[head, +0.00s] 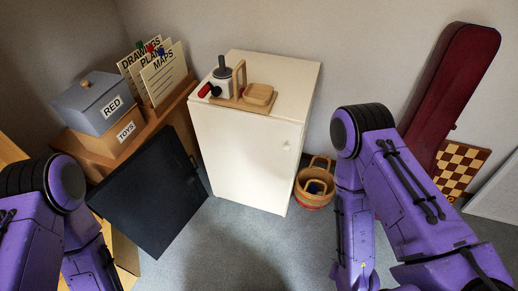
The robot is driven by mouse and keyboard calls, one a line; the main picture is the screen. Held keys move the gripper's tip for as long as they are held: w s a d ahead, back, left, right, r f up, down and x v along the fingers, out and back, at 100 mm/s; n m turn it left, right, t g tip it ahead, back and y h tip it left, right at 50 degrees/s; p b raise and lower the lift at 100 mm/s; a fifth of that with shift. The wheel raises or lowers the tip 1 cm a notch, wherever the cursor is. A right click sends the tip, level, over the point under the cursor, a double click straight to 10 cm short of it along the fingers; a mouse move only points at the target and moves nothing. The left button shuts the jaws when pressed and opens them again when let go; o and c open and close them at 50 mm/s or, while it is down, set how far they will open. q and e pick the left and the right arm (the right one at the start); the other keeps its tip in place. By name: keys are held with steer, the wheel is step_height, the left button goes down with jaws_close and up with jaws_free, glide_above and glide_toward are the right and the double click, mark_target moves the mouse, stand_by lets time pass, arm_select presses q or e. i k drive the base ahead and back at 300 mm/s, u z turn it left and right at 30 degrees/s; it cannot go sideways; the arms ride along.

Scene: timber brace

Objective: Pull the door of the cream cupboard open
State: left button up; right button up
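The cream cupboard (292,75) stands against the back wall in the middle of the head view. Its door (240,160) faces me and looks shut. A small pale knob (287,147) sits near the door's right edge, in the upper half. My two purple arms show at the left and right of the view, both apart from the cupboard. Neither gripper is in view; both arms run out of the bottom of the picture.
A dark panel (150,195) leans left of the cupboard. A wicker basket (312,198) stands close by its right side. A red instrument case (455,85) leans at right. Grey floor (235,235) before the door is clear.

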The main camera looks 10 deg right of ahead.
mark_target(249, 159)
steer(key=u, duration=0.3)
steer(key=i, duration=0.65)
steer(key=z, duration=1.8)
